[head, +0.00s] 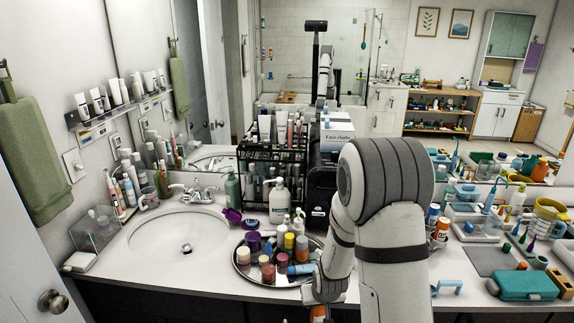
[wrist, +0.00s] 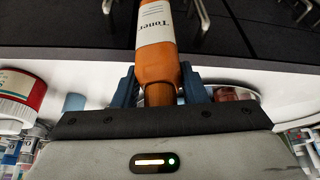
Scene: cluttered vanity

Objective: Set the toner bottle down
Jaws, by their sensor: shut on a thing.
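The toner bottle (wrist: 157,45) is amber-orange with a white label reading "Toner", which appears upside down in the wrist view. My gripper (wrist: 159,76) is shut on it, with one blue finger on each side of its lower part as pictured. The bottle's far end runs out of the top of the wrist view. In the head view my gripper (head: 325,290) is low by the counter's front edge, right of the round tray. Only a small orange piece of the toner bottle (head: 318,312) shows below it; my arm hides much of this area.
The round metal tray (head: 240,273) holds several jars and bottles. A sink (head: 180,233) lies to the left. A black rack (head: 270,155) full of bottles stands behind. A teal case (head: 526,285) sits at right. Dark fronts with metal handles (wrist: 202,12) show in the wrist view.

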